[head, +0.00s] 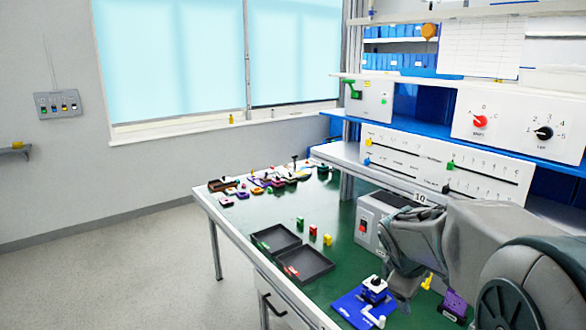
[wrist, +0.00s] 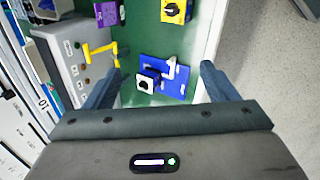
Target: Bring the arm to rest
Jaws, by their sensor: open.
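My gripper (wrist: 161,68) is open, with its two fingers spread wide and nothing between the fingertips in the wrist view. It hangs over the green bench (head: 345,205), above the near part. Below it is a blue plate (wrist: 178,66) carrying a dark blue and white block (wrist: 148,82) with a black top. In the head view the blue plate (head: 348,308) lies beside my folded grey arm (head: 415,235). A yellow box with a black rotary knob (wrist: 174,9) shows at the wrist view's top edge. My arm hides part of the bench in the head view.
A purple box (head: 454,304) and a yellow lever (head: 427,281) are close to my arm. Two black trays (head: 305,263) and several small blocks lie further left. Panels with a red knob (head: 480,121) and a black knob (head: 544,133) stand on the shelf. Open floor (head: 110,275) lies left.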

